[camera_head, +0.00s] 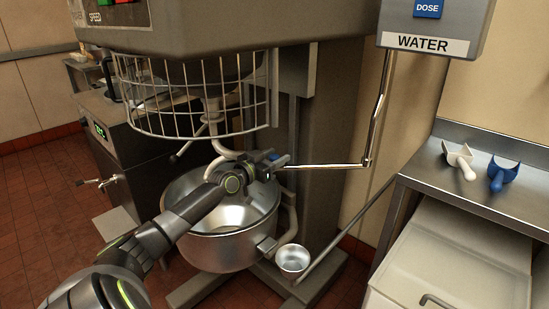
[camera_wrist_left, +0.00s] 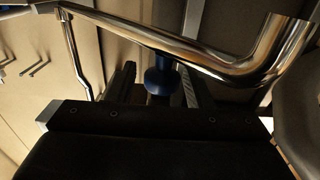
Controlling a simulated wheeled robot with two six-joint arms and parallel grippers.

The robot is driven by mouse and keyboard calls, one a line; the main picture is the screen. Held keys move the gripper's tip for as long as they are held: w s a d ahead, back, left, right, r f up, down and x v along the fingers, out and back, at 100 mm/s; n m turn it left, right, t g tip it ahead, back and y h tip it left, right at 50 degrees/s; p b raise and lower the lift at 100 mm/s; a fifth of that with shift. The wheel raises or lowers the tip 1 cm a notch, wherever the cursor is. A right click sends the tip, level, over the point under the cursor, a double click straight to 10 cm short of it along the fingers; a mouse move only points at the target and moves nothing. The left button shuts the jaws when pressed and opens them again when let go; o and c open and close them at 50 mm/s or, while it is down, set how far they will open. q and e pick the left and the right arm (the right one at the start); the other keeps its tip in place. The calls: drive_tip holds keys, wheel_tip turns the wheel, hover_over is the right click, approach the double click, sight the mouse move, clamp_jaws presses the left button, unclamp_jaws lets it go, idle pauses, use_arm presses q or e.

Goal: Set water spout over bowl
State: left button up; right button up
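The silver water spout (camera_head: 325,165) runs down from the grey WATER box (camera_head: 428,25), bends, and reaches left. In the head view its free end lies above the right part of the steel mixing bowl (camera_head: 232,250). The spout (camera_wrist_left: 215,62) crosses the top of the left wrist view and bends up at its right end. A blue knob (camera_wrist_left: 161,80) hangs from it. My left gripper (camera_head: 268,165) is at the spout's free end. In the left wrist view its two fingers (camera_wrist_left: 158,85) stand either side of the knob, apparently with a small gap. My right gripper is not in view.
The mixer's wire guard (camera_head: 190,100) hangs above the bowl, close to my left arm. A small steel cup (camera_head: 292,260) is at the bowl's lower right. A steel counter (camera_head: 480,190) at right holds a white scoop (camera_head: 460,160) and a blue scoop (camera_head: 502,175).

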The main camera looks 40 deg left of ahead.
use_arm(q)
drive_tip(key=shift+s, duration=0.1)
drive_tip(key=shift+s+a, duration=0.1)
drive_tip(key=shift+s, duration=0.1)
drive_tip(key=s+p, duration=0.7)
drive_tip(key=s, duration=1)
drive_tip(key=shift+p, duration=0.4)
drive_tip(key=shift+w+a, duration=0.1)
